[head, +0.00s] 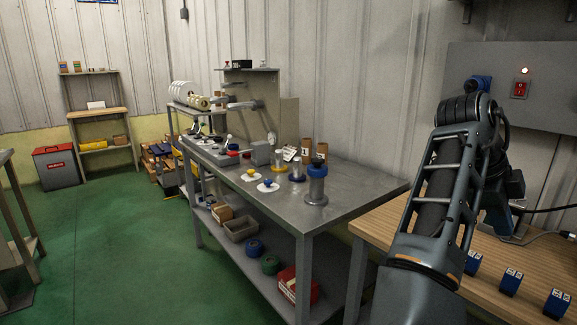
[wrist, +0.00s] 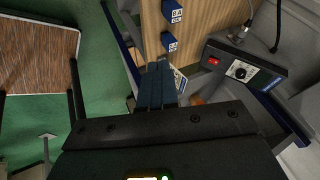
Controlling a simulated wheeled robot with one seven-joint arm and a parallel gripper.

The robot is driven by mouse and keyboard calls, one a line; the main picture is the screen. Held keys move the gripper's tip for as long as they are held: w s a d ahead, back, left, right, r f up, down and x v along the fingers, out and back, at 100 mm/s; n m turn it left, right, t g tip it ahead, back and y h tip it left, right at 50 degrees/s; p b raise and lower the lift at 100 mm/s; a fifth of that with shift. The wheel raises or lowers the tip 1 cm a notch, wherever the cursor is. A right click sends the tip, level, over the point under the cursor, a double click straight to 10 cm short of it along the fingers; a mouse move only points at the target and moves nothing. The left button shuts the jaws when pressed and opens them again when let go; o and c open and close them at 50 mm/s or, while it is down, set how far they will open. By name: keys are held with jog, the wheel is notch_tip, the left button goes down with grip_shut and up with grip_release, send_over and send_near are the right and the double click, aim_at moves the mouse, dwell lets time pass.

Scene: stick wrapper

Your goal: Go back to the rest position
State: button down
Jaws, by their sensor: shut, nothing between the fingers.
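My gripper (wrist: 157,72) shows in the wrist view with its fingers together and nothing between them. It hangs above the front edge of a wooden-topped bench (wrist: 205,22), clear of the objects on it. In the head view my raised arm rises over the right side, in front of the wooden bench (head: 379,222), and hides most of what lies behind it. My fingertips cannot be made out there.
Several small blue blocks (head: 511,281) with white labels stand on the wooden bench. A control box (wrist: 243,69) with a red switch and a dial is close to the gripper's right. A steel table (head: 345,180) holds spools and small parts. Green floor (head: 110,240) is open at left.

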jog(key=s+d+f+n+t+h, duration=0.2)
jog(key=d+f+n+h, duration=0.15)
jog(key=f+n, duration=0.2)
jog(key=s+d+f+n+t+h, duration=0.2)
jog(key=d+f+n+t, duration=0.15)
jog(key=f, duration=0.25)
jog(key=s+a+f+n+t+y, duration=0.1)
jog(key=s+a+f+n+t, duration=0.1)
jog(key=s+f+n+t, duration=0.35)
jog(key=s+a+f+n+t+y, duration=0.2)
jog(key=s+a+f+n+y, duration=0.15)
jog(key=s+a+n, duration=0.4)
jog(key=s+a+f+n+t+y, duration=0.1)
jog(key=s+a+f+n+y, duration=0.2)
jog(key=s+a+n+y, duration=0.7)
jog(key=s+a+r+m+h, duration=0.1)
jog(key=s+a+r, duration=0.1)
jog(key=s, duration=0.3)
jog(key=s+a+r+m+t, duration=0.1)
jog(key=s+a+r, duration=0.1)
jog(key=s+r, duration=0.2)
jog(key=s+a+r+m+h, duration=0.1)
jog(key=s+a+r+m, duration=0.1)
jog(key=s, duration=0.5)
jog(key=shift+a+r+h, duration=0.15)
jog(key=shift+r+h, duration=0.15)
jog(key=shift+r, duration=0.2)
